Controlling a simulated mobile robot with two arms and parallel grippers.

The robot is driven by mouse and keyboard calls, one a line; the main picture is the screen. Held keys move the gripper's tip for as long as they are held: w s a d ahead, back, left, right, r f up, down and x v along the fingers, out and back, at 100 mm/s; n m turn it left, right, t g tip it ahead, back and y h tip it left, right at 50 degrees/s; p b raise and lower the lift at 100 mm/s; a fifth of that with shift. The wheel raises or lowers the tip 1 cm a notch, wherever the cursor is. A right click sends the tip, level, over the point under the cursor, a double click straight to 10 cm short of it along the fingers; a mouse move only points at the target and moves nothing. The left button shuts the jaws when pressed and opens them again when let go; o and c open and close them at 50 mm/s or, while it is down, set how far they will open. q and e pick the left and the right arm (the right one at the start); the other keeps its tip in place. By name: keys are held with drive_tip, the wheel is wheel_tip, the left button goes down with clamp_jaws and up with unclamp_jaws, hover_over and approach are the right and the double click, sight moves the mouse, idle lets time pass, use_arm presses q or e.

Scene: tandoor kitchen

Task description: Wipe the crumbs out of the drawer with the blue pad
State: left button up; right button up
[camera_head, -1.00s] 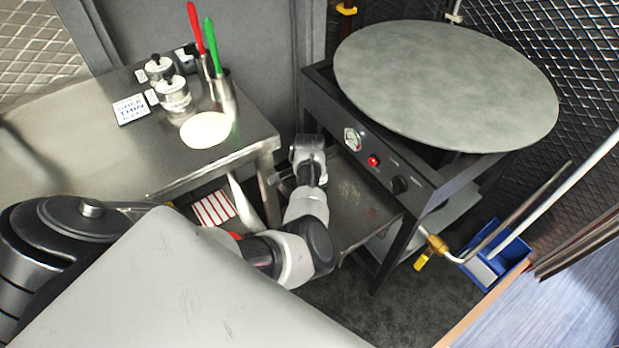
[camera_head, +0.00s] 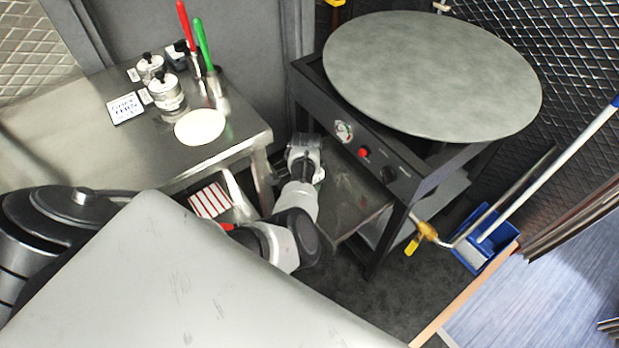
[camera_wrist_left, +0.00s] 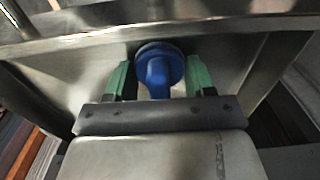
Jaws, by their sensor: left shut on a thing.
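The blue pad (camera_wrist_left: 152,50), a round disc with a knob-like handle, is in the left wrist view between the green fingers. My left gripper (camera_wrist_left: 158,68) is shut on its handle. The pad's wiping face is turned away, and I cannot tell whether it touches the metal. The open drawer (camera_head: 352,212) is a shallow metal tray below the griddle in the head view. My left gripper (camera_head: 303,150) is at its left, far side, where the pad is hidden by the arm. Small reddish-brown marks, possibly crumbs, show on the drawer floor. My right gripper is not in view.
The round griddle plate (camera_head: 432,75) on its black stand overhangs the drawer. A steel table (camera_head: 60,130) with jars and a pale dough disc (camera_head: 200,127) stands left. A brass valve (camera_head: 427,231) and blue bin (camera_head: 484,245) are right. Dark floor is clear in front.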

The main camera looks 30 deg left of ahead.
use_arm(q)
drive_tip(key=shift+w+a+f, duration=0.1)
drive_tip(key=shift+a+f, duration=0.05)
drive_tip(key=shift+a, duration=0.3)
drive_tip(key=shift+w+a+f, duration=0.1)
drive_tip(key=shift+a, duration=0.35)
drive_tip(key=shift+s, duration=0.1)
drive_tip(key=shift+r+p, duration=0.35)
drive_tip(key=shift+r, duration=0.1)
wheel_tip(320, 180, up, 5)
drive_tip(key=p, duration=0.5)
drive_tip(key=shift+w, duration=0.2)
drive_tip(key=shift+r, duration=0.1)
